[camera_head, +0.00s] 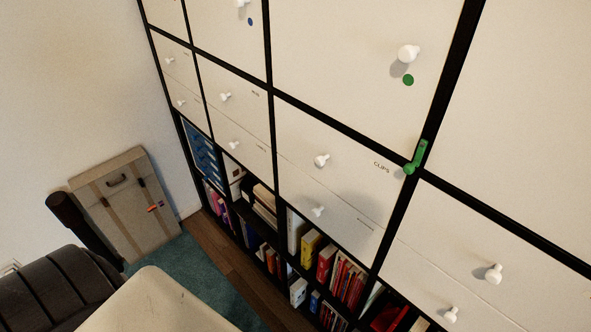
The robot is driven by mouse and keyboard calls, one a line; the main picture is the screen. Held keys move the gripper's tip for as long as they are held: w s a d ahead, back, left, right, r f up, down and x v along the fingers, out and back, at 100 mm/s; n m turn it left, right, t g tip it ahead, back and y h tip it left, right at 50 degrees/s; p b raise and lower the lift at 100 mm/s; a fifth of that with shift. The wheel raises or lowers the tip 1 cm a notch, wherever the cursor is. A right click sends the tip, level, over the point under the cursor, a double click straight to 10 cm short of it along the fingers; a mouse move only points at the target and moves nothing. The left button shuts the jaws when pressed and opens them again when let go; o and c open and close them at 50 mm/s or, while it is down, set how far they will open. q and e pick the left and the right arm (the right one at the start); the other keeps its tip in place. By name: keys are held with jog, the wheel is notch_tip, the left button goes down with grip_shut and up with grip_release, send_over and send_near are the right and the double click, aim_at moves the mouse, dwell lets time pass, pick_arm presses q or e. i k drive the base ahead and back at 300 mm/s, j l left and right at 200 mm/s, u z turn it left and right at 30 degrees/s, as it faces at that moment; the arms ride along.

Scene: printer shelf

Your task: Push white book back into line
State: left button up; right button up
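Several white or pale books stand in the low open shelf compartments, and I cannot tell which is the task's white book. One white book (295,230) stands upright at the left end of a row, beside a yellow book (310,247) and red books (345,282). Another white block-like book (298,291) is in the compartment below and seems to stick out towards the front. Neither of my grippers is in view.
Closed white drawers (330,160) with round white knobs fill the black shelf frame above the books. A beige case (128,205) leans on the wall at left. Wooden floor (222,252) and a teal rug (200,285) lie before the shelf.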

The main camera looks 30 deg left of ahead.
aim_at(301, 289)
jog(key=u, duration=0.95)
